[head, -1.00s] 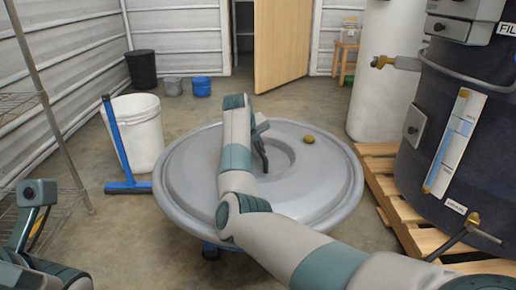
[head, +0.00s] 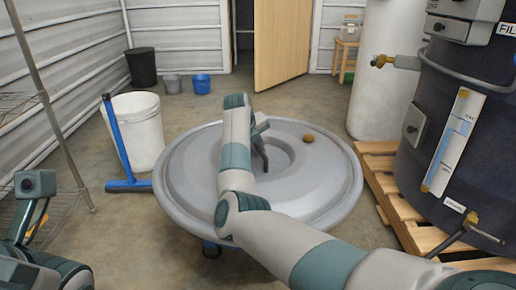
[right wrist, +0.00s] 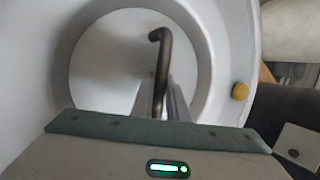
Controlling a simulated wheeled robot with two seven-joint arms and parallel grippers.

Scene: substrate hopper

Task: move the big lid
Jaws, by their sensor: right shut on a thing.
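The big lid (head: 320,205) is a wide, round, grey disc with a sunken centre and a dark bent handle (head: 265,160). It lies level in the middle of the head view; a yellow-brown knob (head: 308,137) sits on its far right part. My right gripper (head: 262,142) is over the sunken centre, partly hidden by my own arm. In the right wrist view its fingers (right wrist: 161,105) are shut on the handle (right wrist: 160,65). My left arm shows at the lower left with a small camera (head: 35,184); its fingers cannot be made out.
A wooden pallet (head: 385,185) under a dark tank (head: 460,150) is close on the right. Small buckets stand behind; open floor lies between them and the lid.

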